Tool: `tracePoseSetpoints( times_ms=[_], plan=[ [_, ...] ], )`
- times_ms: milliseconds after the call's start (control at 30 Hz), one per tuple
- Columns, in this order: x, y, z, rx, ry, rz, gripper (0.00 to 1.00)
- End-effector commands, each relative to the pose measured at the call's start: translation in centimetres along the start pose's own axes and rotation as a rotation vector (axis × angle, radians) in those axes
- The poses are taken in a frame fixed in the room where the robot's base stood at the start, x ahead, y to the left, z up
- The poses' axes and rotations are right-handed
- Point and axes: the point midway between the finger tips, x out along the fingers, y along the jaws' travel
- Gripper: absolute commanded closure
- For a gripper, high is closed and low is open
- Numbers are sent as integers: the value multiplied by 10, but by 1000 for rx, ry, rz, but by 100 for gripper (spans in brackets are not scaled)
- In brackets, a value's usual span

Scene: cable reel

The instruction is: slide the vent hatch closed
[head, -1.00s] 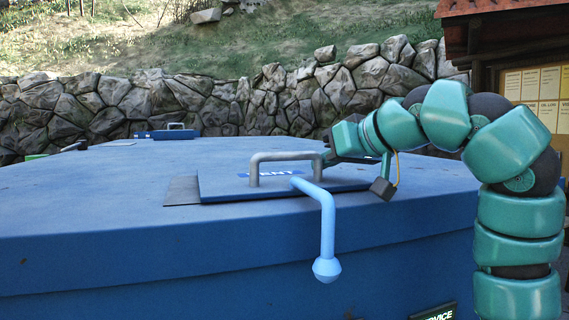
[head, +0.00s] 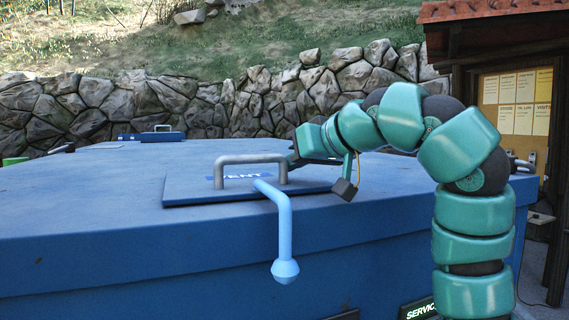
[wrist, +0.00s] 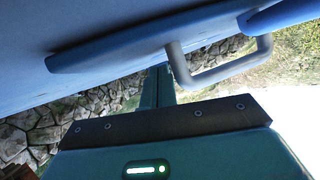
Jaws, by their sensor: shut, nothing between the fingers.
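The vent hatch (head: 190,190) is a flat blue panel marked VENT on top of the large blue box (head: 90,225). It has a grey bar handle (head: 250,159), and no dark opening shows at its left edge. My gripper (head: 293,158) is at the right end of the handle, partly hidden behind it. In the wrist view the shut fingers (wrist: 160,82) are beside a leg of the handle (wrist: 215,77); I cannot tell whether they touch. The hatch (wrist: 120,50) shows above them there.
A light blue bent rod (head: 284,225) with a ball end hangs from the hatch over the box's front edge. A smaller blue panel with a handle (head: 162,135) lies at the far left. A stone wall (head: 100,105) and notice board (head: 517,103) stand behind.

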Motion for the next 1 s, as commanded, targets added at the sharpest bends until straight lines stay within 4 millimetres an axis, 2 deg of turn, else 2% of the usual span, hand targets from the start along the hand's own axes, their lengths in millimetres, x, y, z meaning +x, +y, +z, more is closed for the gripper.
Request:
tracePoseSetpoints(
  times_ms=[500, 833, 1000],
  plan=[
    [-18, 14, -27, 2, -1, 1, 100],
    [-19, 15, -26, 1, 0, 1, 100],
    [-32, 11, -23, -1, 5, 2, 100]
  ],
)
